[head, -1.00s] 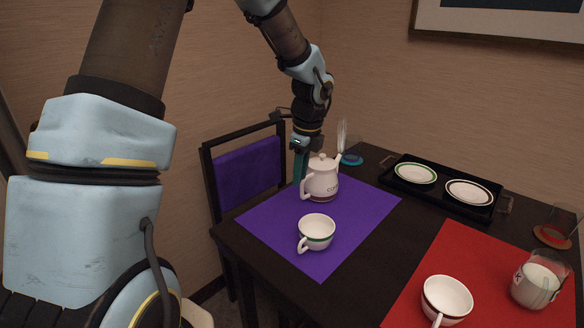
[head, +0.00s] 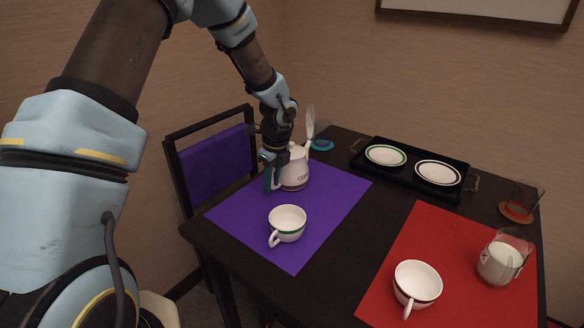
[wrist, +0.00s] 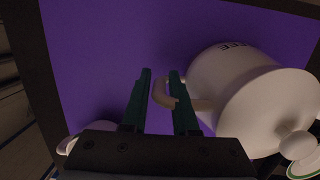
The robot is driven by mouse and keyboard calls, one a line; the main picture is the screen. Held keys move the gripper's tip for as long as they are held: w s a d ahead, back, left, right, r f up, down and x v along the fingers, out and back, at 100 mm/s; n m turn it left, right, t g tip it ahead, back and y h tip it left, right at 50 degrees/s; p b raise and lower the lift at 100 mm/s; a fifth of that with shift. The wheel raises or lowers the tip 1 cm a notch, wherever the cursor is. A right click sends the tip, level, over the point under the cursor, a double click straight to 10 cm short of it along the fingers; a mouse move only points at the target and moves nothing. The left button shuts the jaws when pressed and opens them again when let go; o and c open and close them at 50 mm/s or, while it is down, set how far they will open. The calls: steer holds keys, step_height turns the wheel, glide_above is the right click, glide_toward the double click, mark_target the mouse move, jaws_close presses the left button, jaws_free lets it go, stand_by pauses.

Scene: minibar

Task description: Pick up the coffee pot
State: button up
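The white coffee pot (head: 296,173), with dark lettering, stands upright on the purple mat (head: 330,205). In the wrist view the pot (wrist: 245,95) fills the right side, and its handle (wrist: 160,92) points left. My gripper (head: 271,180) is low at the handle side of the pot. In the wrist view its two dark green fingers (wrist: 160,74) are apart, with the outer part of the handle between them. The right finger seems to overlap the handle loop. I cannot tell whether either finger touches it.
A white cup (head: 288,222) stands in front of the pot on the purple mat. A black tray (head: 410,172) with two plates is at the back. A chair (head: 212,160) stands at left.

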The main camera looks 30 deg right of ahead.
steer(key=shift+w+f, duration=0.15)
steer(key=shift+f, duration=0.95)
jaws_close()
steer(key=shift+a+f, duration=0.1)
steer(key=shift+a, duration=0.1)
steer(key=shift+d, duration=0.1)
